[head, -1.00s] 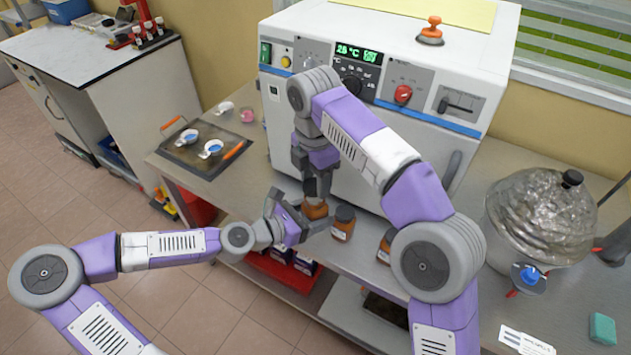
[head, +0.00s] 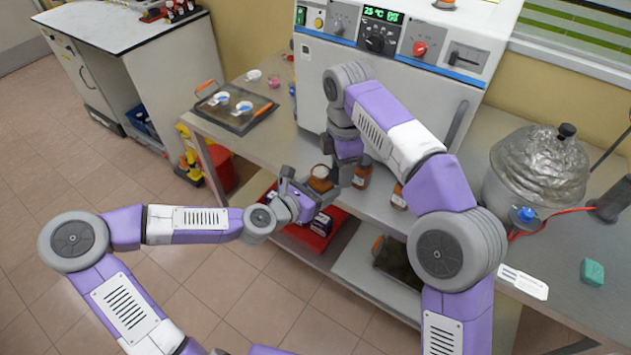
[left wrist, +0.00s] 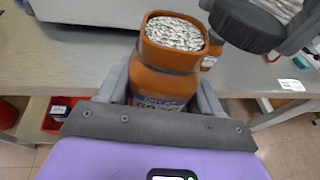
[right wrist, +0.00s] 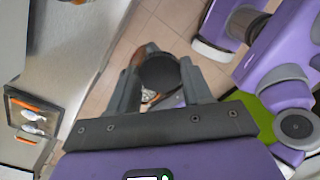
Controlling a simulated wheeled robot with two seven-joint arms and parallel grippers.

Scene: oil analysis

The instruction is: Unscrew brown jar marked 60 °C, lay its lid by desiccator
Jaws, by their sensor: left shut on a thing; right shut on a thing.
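The brown jar (head: 319,181) is open at the top, with pale grainy contents. My left gripper (head: 304,186) is shut around its body, near the bench's front edge. In the left wrist view the jar (left wrist: 168,70) stands between the fingers; its label is partly covered and seems to read 60. My right gripper (head: 340,180) is shut on the black lid (right wrist: 159,72). The lid also shows in the left wrist view (left wrist: 245,25), off the jar, just above and beside its mouth. The desiccator (head: 538,170), a foil-like dome with a black knob, stands on the bench at right.
Two other brown jars (head: 363,174) (head: 398,197) stand on the bench near the oven (head: 455,85). A tray (head: 235,108) with small dishes lies at left. A white card (head: 523,282) and a green block (head: 592,272) lie near the desiccator, with bare bench between.

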